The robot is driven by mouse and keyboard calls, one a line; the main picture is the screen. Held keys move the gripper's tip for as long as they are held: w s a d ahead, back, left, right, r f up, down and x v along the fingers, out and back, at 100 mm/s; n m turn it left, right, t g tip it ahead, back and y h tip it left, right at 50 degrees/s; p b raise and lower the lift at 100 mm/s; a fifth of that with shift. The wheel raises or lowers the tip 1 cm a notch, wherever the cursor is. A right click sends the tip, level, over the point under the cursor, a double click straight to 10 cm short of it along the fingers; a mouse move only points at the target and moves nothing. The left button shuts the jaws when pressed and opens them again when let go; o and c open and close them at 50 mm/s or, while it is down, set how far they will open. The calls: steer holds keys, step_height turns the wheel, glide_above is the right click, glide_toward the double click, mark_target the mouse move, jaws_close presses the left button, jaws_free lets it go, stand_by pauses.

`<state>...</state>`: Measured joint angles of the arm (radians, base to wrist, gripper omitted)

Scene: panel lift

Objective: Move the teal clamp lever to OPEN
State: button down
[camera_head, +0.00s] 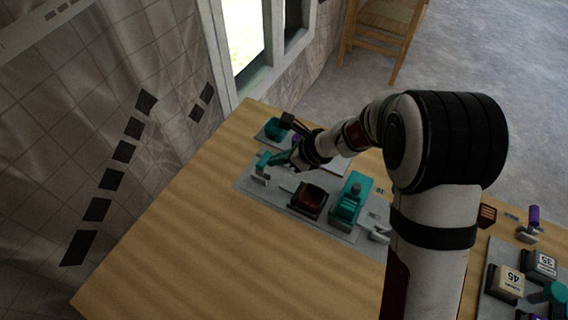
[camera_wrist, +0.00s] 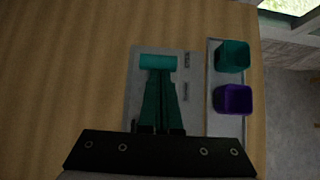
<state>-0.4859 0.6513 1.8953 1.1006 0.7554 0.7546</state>
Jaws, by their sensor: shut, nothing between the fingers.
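The teal clamp lever (camera_head: 263,159) stands at the left end of a grey panel (camera_head: 250,182), on a light grey base. In the wrist view its teal handle bar (camera_wrist: 158,62) lies crosswise just beyond my fingertips. My gripper (camera_head: 274,164) is shut and empty, its dark teal fingers pointing at the handle from the right in the head view. The fingers show together in the wrist view (camera_wrist: 160,76). I cannot tell whether the tips touch the handle. Small labels beside the lever are too blurred to read, and my fingers hide the lever's lower part.
A dark red-brown square part (camera_head: 311,198) and a teal block with a grey knob (camera_head: 350,201) sit further right on the panel. A teal cup (camera_wrist: 232,56) and a purple cup (camera_wrist: 233,99) stand beside the panel. The wooden table (camera_head: 190,215) is clear at the front left.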

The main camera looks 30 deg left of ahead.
mark_target(264, 157)
steer(key=a+h, duration=0.1)
steer(key=a, duration=0.1)
steer(key=a+r+h, duration=0.1)
steer(key=h, duration=0.1)
steer(key=shift+a, duration=2.15)
step_height(264, 157, up, 10)
steer(key=s+d+r+n+h, duration=0.1)
steer(key=s+d+r+n, duration=0.15)
steer(key=d, duration=0.75)
steer(key=s+d+r+n+h, duration=0.1)
steer(key=d+r+n, duration=0.15)
steer(key=d, duration=0.85)
steer(key=s+d+f+n, duration=0.2)
steer(key=s+d+n, duration=0.1)
steer(key=s+d, duration=0.5)
steer(key=s+d+f+n+h, duration=0.1)
steer(key=s+d+n, duration=0.3)
steer(key=s+d, duration=0.3)
steer(key=s, duration=0.3)
steer(key=shift+d+f, duration=0.4)
